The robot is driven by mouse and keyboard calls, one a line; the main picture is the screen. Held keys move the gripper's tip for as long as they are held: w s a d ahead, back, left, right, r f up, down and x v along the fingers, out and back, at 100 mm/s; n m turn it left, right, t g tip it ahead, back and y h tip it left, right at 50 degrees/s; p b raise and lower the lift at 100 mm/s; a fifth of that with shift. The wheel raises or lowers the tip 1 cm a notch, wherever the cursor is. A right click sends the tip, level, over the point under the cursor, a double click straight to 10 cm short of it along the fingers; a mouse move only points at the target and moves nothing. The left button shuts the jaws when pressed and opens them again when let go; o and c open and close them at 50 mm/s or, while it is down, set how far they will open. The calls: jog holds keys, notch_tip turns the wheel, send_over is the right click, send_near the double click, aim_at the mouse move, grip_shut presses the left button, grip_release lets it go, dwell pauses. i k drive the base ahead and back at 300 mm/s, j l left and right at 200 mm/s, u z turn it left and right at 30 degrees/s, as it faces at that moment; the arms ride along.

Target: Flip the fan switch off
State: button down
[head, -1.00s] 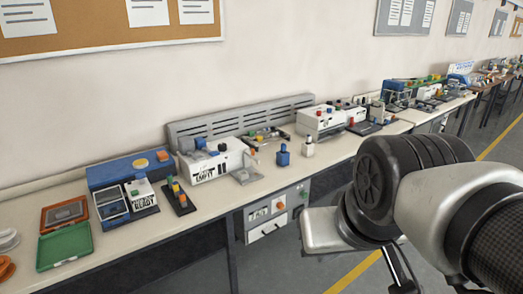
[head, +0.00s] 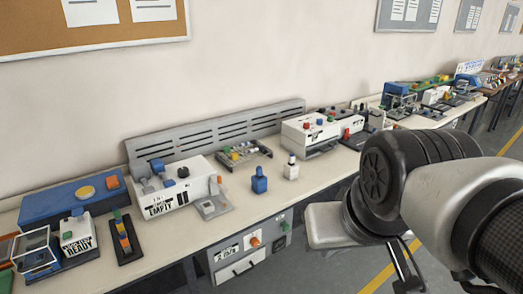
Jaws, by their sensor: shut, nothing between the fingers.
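The fan switch cannot be made out for certain in the head view; no label for it is readable. A grey control box (head: 249,248) under the bench's front edge carries an orange knob (head: 254,242), a small blue control (head: 285,226) and a labelled drawer. My arm fills the right side, well apart from these controls. My gripper's fingertips do not show.
The long bench (head: 262,205) holds a blue unit (head: 75,198), a stack-light block (head: 123,238), a blue bottle-like piece (head: 259,181), a white one (head: 291,168) and a white machine (head: 310,135). A slotted grey rail (head: 225,128) runs behind. The floor at right is open.

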aim_at(286, 227)
jog(key=i+l, duration=1.65)
jog(key=i, duration=0.2)
